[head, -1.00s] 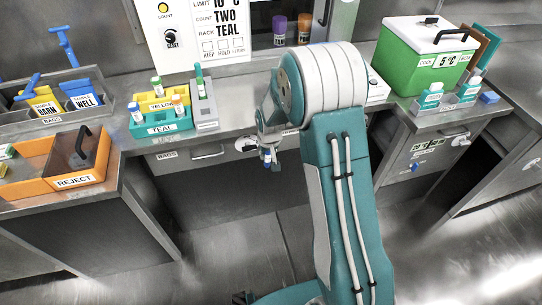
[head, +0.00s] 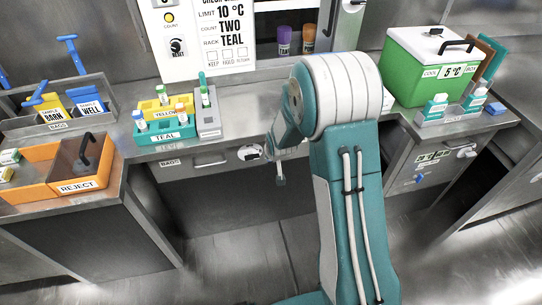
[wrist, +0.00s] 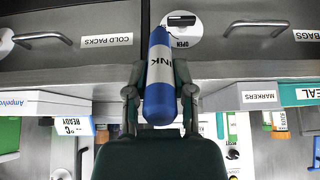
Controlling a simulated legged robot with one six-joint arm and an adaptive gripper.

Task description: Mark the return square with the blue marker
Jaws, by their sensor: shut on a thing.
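My gripper (wrist: 160,91) is shut on the blue marker (wrist: 158,85), a blue barrel with a white band reading INK, held lengthwise between the fingers in the wrist view. In the head view my gripper (head: 280,180) hangs in front of the counter's drawer fronts, and the marker cannot be made out. The white checklist sheet (head: 221,28) stands upright at the back of the counter. Its lower row has three small squares; the return square (head: 242,52) is the rightmost and looks blank. My gripper is well below and in front of the sheet, apart from it.
A teal rack (head: 164,135) and a grey marker holder (head: 208,122) stand on the counter left of my arm. An orange reject bin (head: 83,187) is at far left. A green cool box (head: 422,77) is at right.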

